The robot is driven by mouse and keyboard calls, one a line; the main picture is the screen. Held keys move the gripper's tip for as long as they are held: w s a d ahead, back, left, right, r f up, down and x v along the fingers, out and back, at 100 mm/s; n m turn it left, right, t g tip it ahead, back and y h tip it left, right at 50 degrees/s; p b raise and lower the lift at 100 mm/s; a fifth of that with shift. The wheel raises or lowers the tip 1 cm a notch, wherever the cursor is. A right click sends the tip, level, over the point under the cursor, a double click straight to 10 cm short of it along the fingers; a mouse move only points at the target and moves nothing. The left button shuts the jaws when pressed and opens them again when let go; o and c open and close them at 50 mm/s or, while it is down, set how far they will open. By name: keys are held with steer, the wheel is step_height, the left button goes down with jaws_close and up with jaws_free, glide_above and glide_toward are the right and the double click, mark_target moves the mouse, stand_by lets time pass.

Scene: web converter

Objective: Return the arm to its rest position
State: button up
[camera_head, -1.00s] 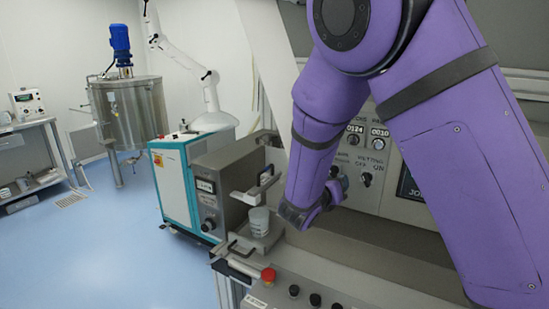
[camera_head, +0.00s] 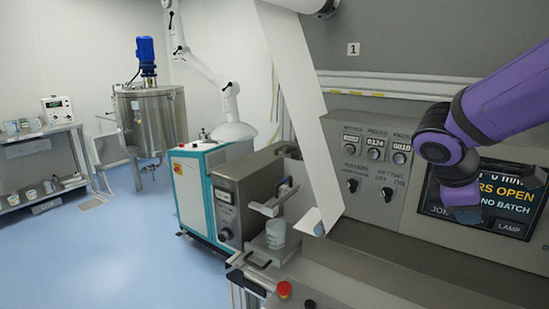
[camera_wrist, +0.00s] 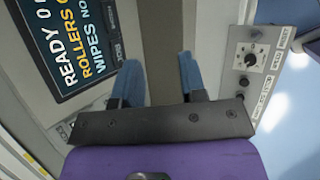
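My purple arm (camera_head: 505,100) reaches in from the right edge in the head view, bent. My gripper (camera_head: 460,195) hangs in front of the display screen (camera_head: 490,205) and hides part of it. In the wrist view, the two blue fingers of my gripper (camera_wrist: 158,76) stand apart with nothing between them. The screen (camera_wrist: 72,40) fills the upper left there and shows text such as "READY" and "ROLLERS O". The gripper appears clear of the machine, though the exact gap to the screen is hard to judge.
A white web strip (camera_head: 297,90) runs down the machine, left of the knob panel (camera_head: 374,165). A cup (camera_head: 276,234) stands on the small station, with a red button (camera_head: 284,289) below it. A teal cabinet (camera_head: 190,195) and steel tank (camera_head: 152,120) stand at left. Blue floor is open there.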

steer(key=s+a+r+m+t+y, duration=0.1)
steer(key=s+a+r+m+y, duration=0.1)
steer(key=s+m, duration=0.3)
steer(key=s+a+r+m+t+y, duration=0.2)
steer(key=s+a+r+m+y, duration=0.1)
steer(key=s, duration=0.5)
steer(key=r+m+y, duration=0.1)
steer(key=m+y, duration=0.1)
steer(key=m, duration=0.1)
steer(key=shift+s+a, duration=0.15)
steer(key=shift+s, duration=0.25)
